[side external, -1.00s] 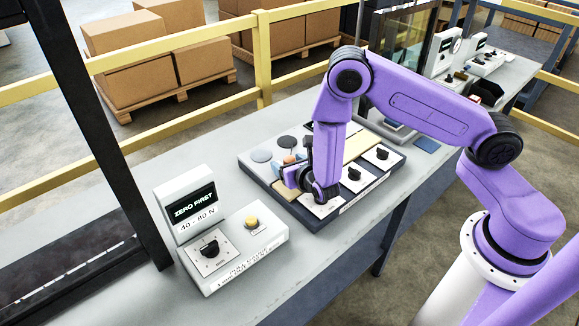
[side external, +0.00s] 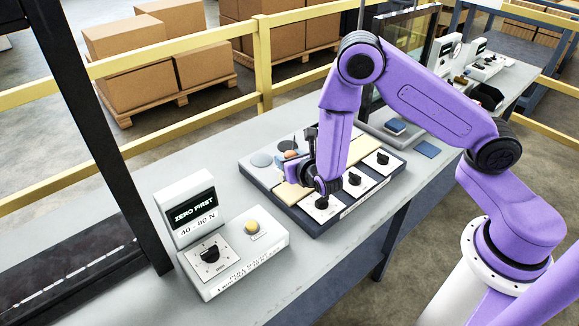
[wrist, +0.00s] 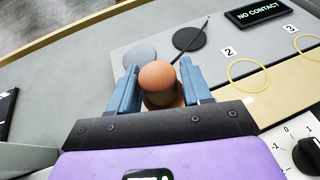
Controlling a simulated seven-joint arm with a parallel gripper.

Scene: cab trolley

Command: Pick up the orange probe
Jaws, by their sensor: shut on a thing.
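The orange probe (wrist: 160,76) has a round orange head and a wider body below it, partly hidden by my gripper. My gripper (wrist: 161,90) has its two blue fingers on either side of the probe and is shut on it. In the side view, the probe's head (side external: 291,154) shows small over the far side of the panel board, just left of my wrist. I cannot tell whether its lower end touches the board.
The panel board (side external: 300,222) carries black knobs (side external: 354,178) along its near edge. The wrist view shows a dark disc (wrist: 188,39), a thin black rod, yellow rings (wrist: 248,74) and a "NO CONTACT" display (wrist: 263,11). A "ZERO FIRST" unit (side external: 190,208) stands left.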

